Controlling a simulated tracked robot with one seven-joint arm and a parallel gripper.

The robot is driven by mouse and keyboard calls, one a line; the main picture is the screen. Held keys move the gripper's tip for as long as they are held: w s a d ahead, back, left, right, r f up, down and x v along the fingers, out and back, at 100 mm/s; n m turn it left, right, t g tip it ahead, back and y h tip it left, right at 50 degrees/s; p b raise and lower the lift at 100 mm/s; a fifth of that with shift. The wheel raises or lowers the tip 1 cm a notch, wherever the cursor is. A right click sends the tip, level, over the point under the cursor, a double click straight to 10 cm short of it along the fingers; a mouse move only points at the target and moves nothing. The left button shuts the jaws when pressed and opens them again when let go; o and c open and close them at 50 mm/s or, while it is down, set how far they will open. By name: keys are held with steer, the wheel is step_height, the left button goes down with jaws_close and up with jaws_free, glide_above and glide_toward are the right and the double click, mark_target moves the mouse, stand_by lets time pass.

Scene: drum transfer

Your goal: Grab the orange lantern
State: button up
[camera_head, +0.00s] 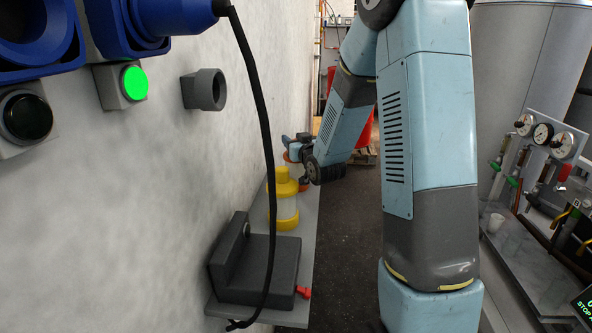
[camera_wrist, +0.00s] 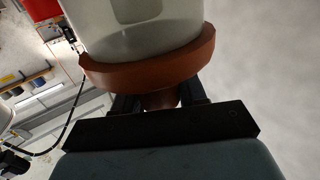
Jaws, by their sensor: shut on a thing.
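The orange lantern (camera_wrist: 150,72) fills the upper middle of the wrist view, with an orange collar around a clear, glassy body. My gripper (camera_wrist: 160,102) is shut on its narrow orange part, just beyond the collar. In the head view, only bits of the orange lantern (camera_head: 304,187) show behind the yellow lantern and my wrist. My gripper (camera_head: 298,150) is there too, small and partly hidden by my arm. Whether the lantern touches the shelf cannot be told.
A yellow lantern (camera_head: 284,212) stands on the narrow grey wall shelf (camera_head: 300,255), nearer the camera. A dark grey block-like device (camera_head: 255,268) with a red part sits at the shelf's near end. A black cable (camera_head: 268,150) hangs in front. Gauges and pipes (camera_head: 545,135) stand at right.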

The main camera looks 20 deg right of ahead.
jaws_close()
stand_by(0.5)
